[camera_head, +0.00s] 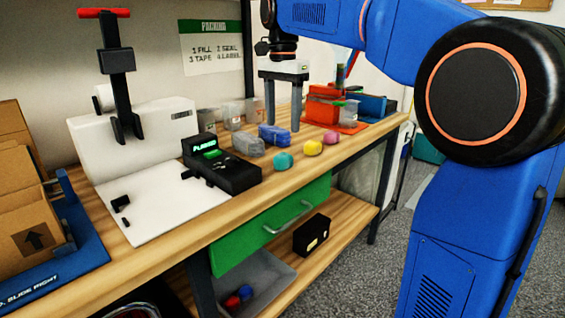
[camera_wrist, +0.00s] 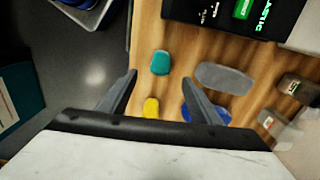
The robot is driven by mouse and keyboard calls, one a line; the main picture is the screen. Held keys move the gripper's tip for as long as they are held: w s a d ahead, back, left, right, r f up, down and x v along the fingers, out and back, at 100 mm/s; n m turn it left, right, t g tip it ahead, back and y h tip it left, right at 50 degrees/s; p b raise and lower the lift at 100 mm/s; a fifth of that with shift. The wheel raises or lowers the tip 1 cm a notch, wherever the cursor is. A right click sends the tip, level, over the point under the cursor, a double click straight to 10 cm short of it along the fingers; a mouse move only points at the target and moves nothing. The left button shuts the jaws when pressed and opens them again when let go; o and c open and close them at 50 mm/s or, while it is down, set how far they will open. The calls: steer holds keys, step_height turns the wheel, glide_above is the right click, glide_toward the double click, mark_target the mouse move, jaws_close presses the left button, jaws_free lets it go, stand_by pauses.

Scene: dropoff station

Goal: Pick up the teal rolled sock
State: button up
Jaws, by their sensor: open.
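The teal rolled sock (camera_head: 283,161) lies on the wooden bench top, near its front edge. It also shows in the wrist view (camera_wrist: 160,62), ahead of the fingertips and between their lines. My gripper (camera_head: 284,128) is open and empty, pointing down above the bench, behind the teal sock in the head view. In the wrist view my gripper (camera_wrist: 165,84) has its two fingers spread apart, with the yellow rolled sock (camera_wrist: 151,108) showing between them. The gripper does not touch the teal sock.
A blue rolled item (camera_head: 273,136), a grey one (camera_head: 247,145), a yellow one (camera_head: 313,148) and a pink one (camera_head: 331,137) lie nearby. A black device (camera_head: 228,172) with a green display stands left of the teal sock. Small clear containers (camera_head: 232,115) stand behind.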

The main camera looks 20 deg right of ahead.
mark_target(281, 156)
steer(key=f, duration=1)
steer(key=shift+a+f, duration=0.2)
steer(key=shift+f, duration=0.05)
steer(key=c, duration=1.1)
